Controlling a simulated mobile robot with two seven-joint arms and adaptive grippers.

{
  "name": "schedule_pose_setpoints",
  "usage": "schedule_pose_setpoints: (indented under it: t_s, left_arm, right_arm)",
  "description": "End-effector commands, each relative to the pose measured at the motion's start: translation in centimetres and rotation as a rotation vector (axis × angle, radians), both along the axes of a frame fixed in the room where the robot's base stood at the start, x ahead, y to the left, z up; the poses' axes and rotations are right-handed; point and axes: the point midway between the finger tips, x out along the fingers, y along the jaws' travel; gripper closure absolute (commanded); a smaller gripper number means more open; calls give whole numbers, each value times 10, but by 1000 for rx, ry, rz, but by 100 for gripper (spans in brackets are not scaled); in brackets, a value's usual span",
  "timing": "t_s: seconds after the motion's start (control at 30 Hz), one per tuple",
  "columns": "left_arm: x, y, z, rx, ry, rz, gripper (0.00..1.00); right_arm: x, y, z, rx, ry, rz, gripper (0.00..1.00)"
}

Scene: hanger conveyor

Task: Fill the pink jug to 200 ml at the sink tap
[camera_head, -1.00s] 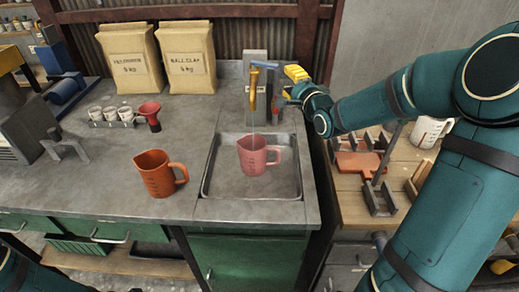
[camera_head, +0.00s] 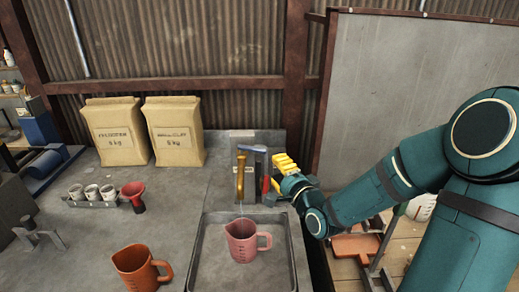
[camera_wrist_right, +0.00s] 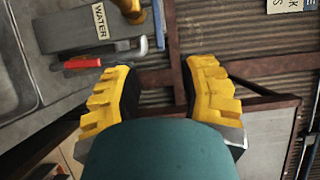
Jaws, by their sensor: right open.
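The pink jug (camera_head: 241,243) stands upright in the sink basin (camera_head: 208,275), under the brass tap spout (camera_head: 240,178). A thin stream of water runs from the spout into the jug; the water level is too small to read. The tap's blue lever (camera_head: 252,149) is at the top of the tap, and it also shows in the right wrist view (camera_wrist_right: 158,22). My right gripper (camera_head: 283,168) is open and empty, just right of the tap; its yellow fingers are spread in the wrist view (camera_wrist_right: 162,68). My left gripper is out of view.
An orange jug (camera_head: 140,268) stands on the counter left of the sink. Behind it are a red funnel-like cup (camera_head: 134,195), a rack of small cups (camera_head: 92,195) and two paper sacks (camera_head: 175,132). A red-handled tool (camera_wrist_right: 82,63) is beside the tap.

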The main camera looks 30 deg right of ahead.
Motion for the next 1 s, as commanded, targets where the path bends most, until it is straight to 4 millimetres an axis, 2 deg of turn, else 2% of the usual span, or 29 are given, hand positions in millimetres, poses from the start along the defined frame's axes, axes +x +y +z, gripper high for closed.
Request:
schedule_pose_setpoints:
  t_s: [0.3,0.5,0.7,1.0]
  left_arm:
    - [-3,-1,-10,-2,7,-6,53]
    - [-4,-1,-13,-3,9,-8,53]
    - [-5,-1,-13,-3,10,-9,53]
    - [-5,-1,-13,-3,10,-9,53]
  right_arm:
    - [64,-5,-1,4,-2,2,59]
    - [94,-8,-1,4,-1,1,59]
    - [109,-10,0,2,0,0,59]
    - [110,-10,0,1,1,0,59]
